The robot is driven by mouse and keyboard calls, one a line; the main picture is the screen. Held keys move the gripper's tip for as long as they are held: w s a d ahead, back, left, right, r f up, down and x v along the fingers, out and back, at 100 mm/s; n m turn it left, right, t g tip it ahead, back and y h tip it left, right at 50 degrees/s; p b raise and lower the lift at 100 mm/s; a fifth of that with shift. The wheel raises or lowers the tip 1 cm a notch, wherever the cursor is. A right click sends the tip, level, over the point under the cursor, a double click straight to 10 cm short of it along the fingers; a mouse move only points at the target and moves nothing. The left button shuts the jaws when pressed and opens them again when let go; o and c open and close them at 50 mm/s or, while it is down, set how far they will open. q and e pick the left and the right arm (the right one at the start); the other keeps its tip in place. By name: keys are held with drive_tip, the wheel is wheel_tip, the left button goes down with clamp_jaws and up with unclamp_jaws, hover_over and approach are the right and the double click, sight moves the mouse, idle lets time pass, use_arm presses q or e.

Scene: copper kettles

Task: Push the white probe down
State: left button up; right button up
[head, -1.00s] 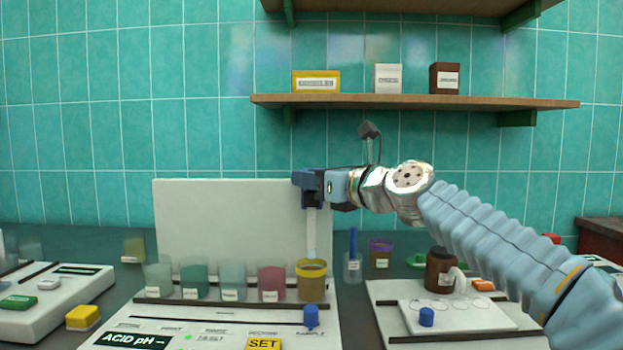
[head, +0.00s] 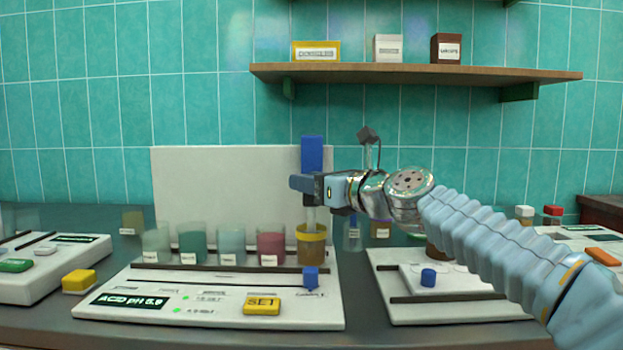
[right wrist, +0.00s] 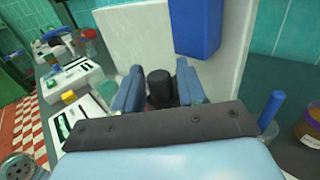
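The white probe (head: 311,217) hangs upright in front of the white back panel, its lower end inside the yellow-rimmed beaker (head: 311,248) of amber liquid. A blue block (head: 312,153) stands above it and also shows in the right wrist view (right wrist: 197,25). My right gripper (head: 308,187) is at the probe's top, coming from the right. In the right wrist view its two blue fingers (right wrist: 159,88) close around a black knob (right wrist: 159,84), apparently the probe's top. The meter display (head: 130,302) reads ACID pH 5.9. My left gripper is not in view.
Several beakers (head: 193,243) stand in a row left of the probe. A yellow SET button (head: 262,306) and a small blue knob (head: 311,278) are on the meter's front. My right arm covers part of the right-hand tray (head: 385,260). A wooden shelf (head: 420,73) is above.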

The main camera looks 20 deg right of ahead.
drive_tip(key=shift+o, duration=0.5)
drive_tip(key=shift+r, duration=0.1)
drive_tip(key=shift+s, duration=0.1)
drive_tip(key=shift+s+d, duration=0.2)
drive_tip(key=shift+s, duration=0.05)
drive_tip(key=b+v, duration=0.1)
drive_tip(key=v, duration=1.2)
